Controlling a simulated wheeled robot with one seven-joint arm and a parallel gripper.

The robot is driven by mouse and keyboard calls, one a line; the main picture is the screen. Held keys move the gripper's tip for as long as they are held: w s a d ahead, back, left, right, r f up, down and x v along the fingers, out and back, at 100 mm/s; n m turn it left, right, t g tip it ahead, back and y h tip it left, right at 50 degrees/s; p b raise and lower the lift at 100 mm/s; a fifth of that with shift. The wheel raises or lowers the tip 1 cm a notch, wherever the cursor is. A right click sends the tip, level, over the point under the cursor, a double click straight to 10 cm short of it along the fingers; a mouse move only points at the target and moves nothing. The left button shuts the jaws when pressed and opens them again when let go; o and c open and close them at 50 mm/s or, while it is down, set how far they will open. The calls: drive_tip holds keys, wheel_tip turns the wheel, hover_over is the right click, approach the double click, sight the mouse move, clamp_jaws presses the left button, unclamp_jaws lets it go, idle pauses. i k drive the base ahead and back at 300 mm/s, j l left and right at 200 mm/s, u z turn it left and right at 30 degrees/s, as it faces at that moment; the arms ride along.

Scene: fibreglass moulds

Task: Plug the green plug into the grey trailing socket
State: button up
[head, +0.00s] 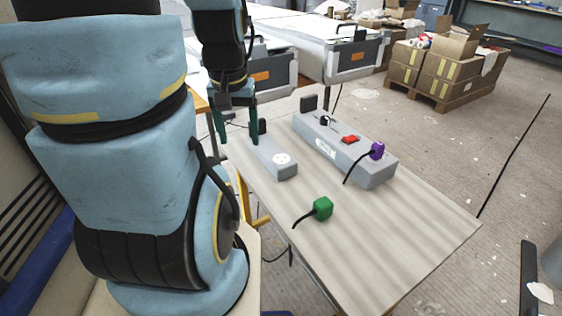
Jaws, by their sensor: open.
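A short grey socket block (275,170) with one round white outlet (282,158) lies further back at the left; the outlet looks empty. A longer grey block (372,178) beside it on the right holds a purple plug (377,151) and a red switch (350,139). My gripper (239,141) is open, with teal fingers pointing down near the far left end of the short block. It appears empty and away from the green plug.
The wooden tabletop (400,240) is clear on its near right side. Black upright pieces stand at the blocks' far ends. Behind are large white moulds (315,28) and cardboard boxes on a pallet (440,70). A yellow trestle leg (245,203) shows at the left.

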sight(282, 166)
drive_tip(key=i+j+z, duration=0.1)
drive_tip(key=j+z, duration=0.2)
drive_tip(key=j, duration=0.35)
drive_tip(key=j+z, duration=0.3)
drive_tip(key=j, duration=0.3)
drive_tip(key=i, duration=0.05)
